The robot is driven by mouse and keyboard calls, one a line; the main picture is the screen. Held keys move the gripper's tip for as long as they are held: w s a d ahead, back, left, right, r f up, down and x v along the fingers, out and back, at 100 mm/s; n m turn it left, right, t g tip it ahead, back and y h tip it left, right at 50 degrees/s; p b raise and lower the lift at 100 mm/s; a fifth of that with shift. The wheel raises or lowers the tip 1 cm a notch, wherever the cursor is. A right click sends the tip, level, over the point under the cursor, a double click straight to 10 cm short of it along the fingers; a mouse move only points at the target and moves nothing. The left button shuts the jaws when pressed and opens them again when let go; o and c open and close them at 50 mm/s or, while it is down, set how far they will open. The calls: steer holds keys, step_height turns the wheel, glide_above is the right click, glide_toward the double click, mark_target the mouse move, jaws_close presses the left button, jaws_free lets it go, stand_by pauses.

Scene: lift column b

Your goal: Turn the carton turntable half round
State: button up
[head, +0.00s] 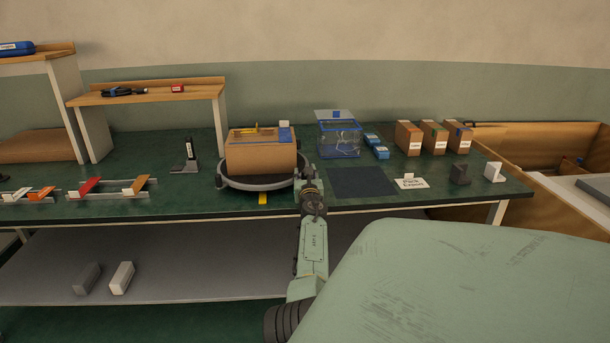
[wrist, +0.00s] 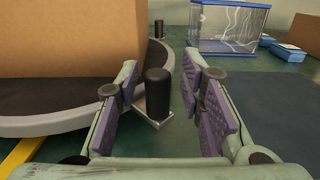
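The carton turntable (head: 235,183) is a round dark disc with a grey rim on the green bench. A brown carton (head: 258,158) sits on it; its side also shows in the wrist view (wrist: 70,38). A black upright peg (wrist: 157,92) stands on a small metal bracket at the turntable's rim. My gripper (wrist: 160,98) is open, with the purple finger pads on either side of the peg and gaps visible on both sides. In the head view my gripper (head: 308,180) is at the turntable's right edge; its fingers are too small to judge there.
A yellow mark (head: 263,198) lies on the bench in front of the turntable. A clear blue-edged box (head: 340,140) stands behind to the right, with small blue boxes (head: 376,146) beside it. A dark mat (head: 362,182) lies right of my gripper. Brown cartons (head: 434,138) stand farther right.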

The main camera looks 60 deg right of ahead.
stand_by(0.3)
steer(key=shift+d+r, duration=0.1)
steer(key=shift+r, duration=0.9)
steer(key=shift+w+r, duration=0.2)
steer(key=shift+r, duration=0.85)
steer(key=shift+s+r, duration=0.15)
steer(key=shift+r, duration=2.8)
